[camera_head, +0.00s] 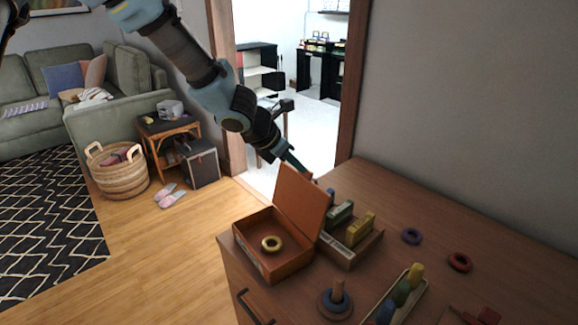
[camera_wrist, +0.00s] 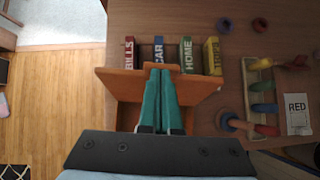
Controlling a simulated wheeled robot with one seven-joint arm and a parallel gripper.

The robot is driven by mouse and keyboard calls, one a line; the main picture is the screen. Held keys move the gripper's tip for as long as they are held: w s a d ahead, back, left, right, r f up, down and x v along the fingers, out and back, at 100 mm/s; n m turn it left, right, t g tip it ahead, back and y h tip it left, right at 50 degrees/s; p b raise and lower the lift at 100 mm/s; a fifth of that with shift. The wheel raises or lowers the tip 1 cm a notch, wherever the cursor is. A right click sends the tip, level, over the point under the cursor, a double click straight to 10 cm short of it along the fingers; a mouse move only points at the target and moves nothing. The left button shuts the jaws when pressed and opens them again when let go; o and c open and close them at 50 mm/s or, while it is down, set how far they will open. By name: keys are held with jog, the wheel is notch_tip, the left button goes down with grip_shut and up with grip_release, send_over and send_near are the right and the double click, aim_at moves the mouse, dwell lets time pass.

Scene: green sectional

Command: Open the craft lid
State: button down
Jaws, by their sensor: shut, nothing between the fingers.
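The craft box (camera_head: 262,262) is an orange-brown box near the left edge of the wooden dresser top. Its lid (camera_head: 300,203) stands raised, roughly upright, along the side of the box away from the head camera. A yellow ring (camera_head: 271,243) lies inside the box. My gripper (camera_head: 308,176) is at the top edge of the lid, its tips partly hidden behind it. In the wrist view my gripper (camera_wrist: 160,72) has its two teal fingers together, with nothing between them, over the middle of the lid (camera_wrist: 112,80). I cannot tell whether they touch the lid.
Beyond the lid is a wooden holder (camera_head: 345,256) with labelled blocks. A ring peg (camera_head: 338,300), a tray of coloured pegs (camera_head: 402,297), a purple ring (camera_head: 411,236) and a red ring (camera_head: 459,262) lie to the right. The dresser's back right is clear.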

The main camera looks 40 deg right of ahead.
jog(key=shift+s+d+f, duration=0.1)
jog(key=shift+d, duration=0.4)
dwell(0.3)
